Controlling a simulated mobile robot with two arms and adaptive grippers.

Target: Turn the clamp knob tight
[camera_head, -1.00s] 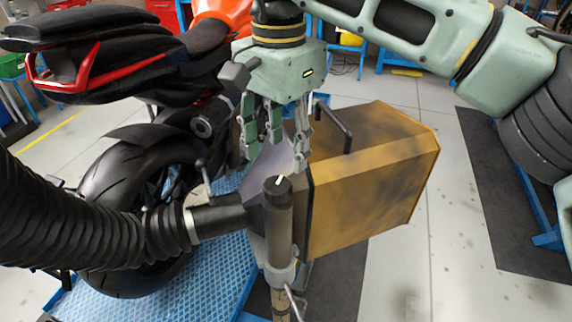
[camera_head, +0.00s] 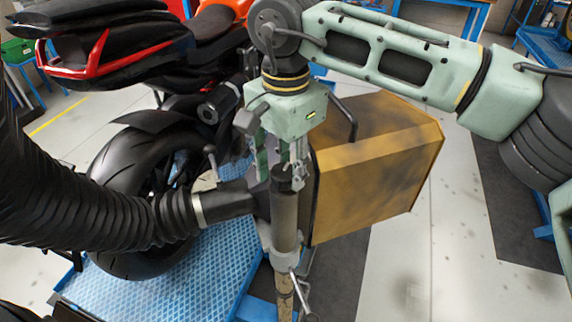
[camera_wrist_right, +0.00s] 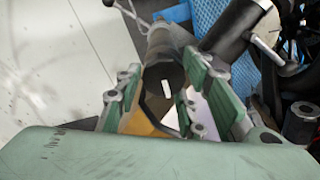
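The clamp knob (camera_head: 283,182) is a dark cap with a white mark, on top of an upright grey post (camera_head: 285,225). In the right wrist view the knob (camera_wrist_right: 164,82) shows end-on between the fingers. My right gripper (camera_head: 281,172) points down over the knob, its fingertips at about the knob's height. In the right wrist view the right gripper (camera_wrist_right: 163,75) has one green finger on each side of the knob and looks open. Whether a fingertip touches the knob cannot be told. My left gripper is not in view.
A yellow-brown box (camera_head: 375,170) stands right behind the post. A black corrugated hose (camera_head: 100,212) joins a dark pipe (camera_head: 228,204) at the post's left. A motorcycle (camera_head: 150,120) stands on a blue platform (camera_head: 185,270). Grey floor (camera_head: 450,230) lies clear to the right.

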